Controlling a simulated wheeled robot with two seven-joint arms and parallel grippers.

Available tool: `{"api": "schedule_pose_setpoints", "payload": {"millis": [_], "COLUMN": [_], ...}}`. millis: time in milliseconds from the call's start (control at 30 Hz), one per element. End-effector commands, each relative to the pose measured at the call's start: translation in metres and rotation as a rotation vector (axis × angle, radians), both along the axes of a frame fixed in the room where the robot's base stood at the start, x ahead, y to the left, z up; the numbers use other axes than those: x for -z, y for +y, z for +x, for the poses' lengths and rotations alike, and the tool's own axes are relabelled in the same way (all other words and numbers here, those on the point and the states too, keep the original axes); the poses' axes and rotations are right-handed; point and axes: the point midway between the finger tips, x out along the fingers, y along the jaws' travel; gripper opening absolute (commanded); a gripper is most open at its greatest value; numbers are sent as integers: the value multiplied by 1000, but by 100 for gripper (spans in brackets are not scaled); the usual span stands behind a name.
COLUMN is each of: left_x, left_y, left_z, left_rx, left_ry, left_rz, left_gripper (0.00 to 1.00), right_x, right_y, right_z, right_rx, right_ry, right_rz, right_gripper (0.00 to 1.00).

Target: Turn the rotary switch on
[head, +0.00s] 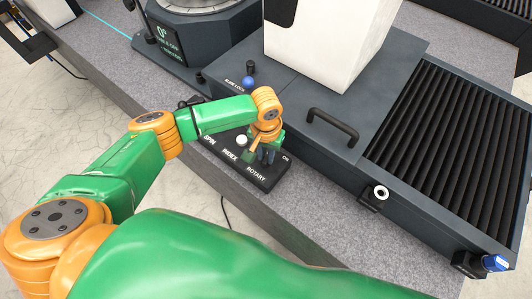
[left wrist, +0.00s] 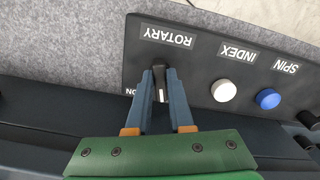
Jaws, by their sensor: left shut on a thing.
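A black control box (head: 268,182) lies on the granite bed, with white labels SPIN, INDEX and ROTARY. In the left wrist view the box (left wrist: 205,62) appears upside down. The rotary switch (left wrist: 161,92) is a small dark knob with a white mark, beside the ON label. My left gripper (head: 265,156) reaches down to the ROTARY end of the box. In the left wrist view its fingers (left wrist: 160,84) are closed around the knob, one on each side. The fingers hide most of the knob in the head view. My right gripper is not in view.
A white button (left wrist: 224,90) and a blue button (left wrist: 267,98) sit beside the switch. A dark machine base with a handle (head: 333,127) stands behind the box, and a ribbed black cover (head: 450,130) is at right.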

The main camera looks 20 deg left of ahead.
Motion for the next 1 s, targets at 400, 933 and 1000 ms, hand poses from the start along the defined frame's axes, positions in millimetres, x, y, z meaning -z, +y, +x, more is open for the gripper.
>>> {"api": "schedule_pose_setpoints", "payload": {"millis": [400,933,1000], "left_x": [-4,-2,-2], "left_y": [1,1,1], "left_z": [0,2,2], "left_rx": [325,788,834], "left_ry": [1,-3,-3], "left_rz": [-1,0,0], "left_gripper": [0,0,0], "right_x": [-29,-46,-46], "right_y": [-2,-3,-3], "right_z": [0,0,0], "right_rx": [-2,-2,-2], "right_ry": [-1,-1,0], "right_rz": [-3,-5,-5], "right_gripper": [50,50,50]}}
